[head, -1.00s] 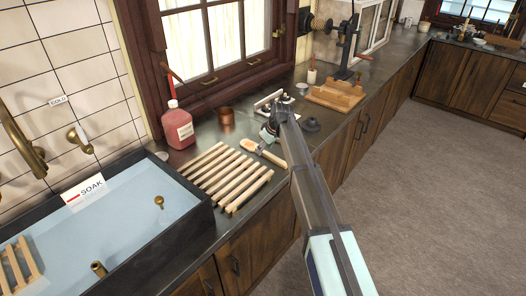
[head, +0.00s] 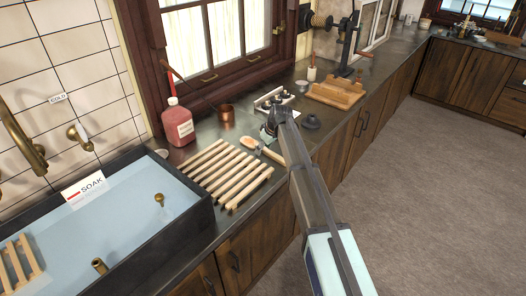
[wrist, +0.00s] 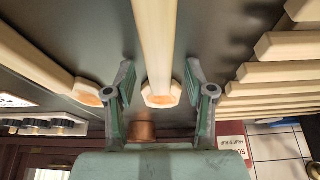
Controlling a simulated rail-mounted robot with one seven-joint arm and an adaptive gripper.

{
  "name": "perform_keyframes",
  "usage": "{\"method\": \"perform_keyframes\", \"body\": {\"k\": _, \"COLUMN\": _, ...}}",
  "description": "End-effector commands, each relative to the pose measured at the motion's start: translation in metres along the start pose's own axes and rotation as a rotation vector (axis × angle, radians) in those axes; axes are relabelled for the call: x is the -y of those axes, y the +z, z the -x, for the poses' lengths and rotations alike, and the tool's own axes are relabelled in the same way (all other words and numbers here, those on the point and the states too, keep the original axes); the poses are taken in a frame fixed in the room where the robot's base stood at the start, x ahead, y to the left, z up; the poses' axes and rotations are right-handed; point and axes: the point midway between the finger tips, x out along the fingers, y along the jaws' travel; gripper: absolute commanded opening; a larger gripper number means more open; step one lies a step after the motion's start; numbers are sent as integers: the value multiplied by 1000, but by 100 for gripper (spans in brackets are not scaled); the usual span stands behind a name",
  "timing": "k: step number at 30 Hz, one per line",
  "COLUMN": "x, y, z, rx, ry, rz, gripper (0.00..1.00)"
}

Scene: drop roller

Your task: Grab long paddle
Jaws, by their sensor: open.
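In the head view, a wooden paddle (head: 262,150) with an orange-brown patch at its left end lies on the dark counter, just right of the slatted rack. My gripper (head: 271,133) is low over the counter behind it, partly hidden by my arm. In the wrist view my gripper (wrist: 160,90) is open, with one finger on each side of a pale wooden paddle (wrist: 158,45) whose faceted end has an orange-brown face. Gaps show on both sides of it. A second pale wooden piece (wrist: 35,60) with a similar end lies to the left; I cannot tell which is longer.
The slatted wooden rack (head: 222,175) stands close left of the paddle. Behind are a red bottle (head: 178,125), a copper cup (head: 226,112) and a white-framed stand (head: 272,98). A dark knob-like piece (head: 311,121) and a wooden block (head: 338,92) are farther right. The sink (head: 130,240) is at left.

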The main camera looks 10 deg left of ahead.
Motion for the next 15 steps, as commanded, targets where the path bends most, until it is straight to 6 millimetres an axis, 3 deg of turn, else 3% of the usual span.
{"method": "perform_keyframes", "body": {"k": 6, "x": 0, "y": 0, "z": 0, "rx": 0, "ry": 0, "rz": 0, "gripper": 54}}
{"method": "perform_keyframes", "body": {"k": 7, "x": 0, "y": 0, "z": 0, "rx": 0, "ry": 0, "rz": 0, "gripper": 51}}
{"method": "perform_keyframes", "body": {"k": 11, "x": 0, "y": 0, "z": 0, "rx": 0, "ry": 0, "rz": 0, "gripper": 5}}
{"method": "perform_keyframes", "body": {"k": 12, "x": 0, "y": 0, "z": 0, "rx": 0, "ry": 0, "rz": 0, "gripper": 0}}
{"method": "perform_keyframes", "body": {"k": 15, "x": 0, "y": 0, "z": 0, "rx": 0, "ry": 0, "rz": 0, "gripper": 0}}
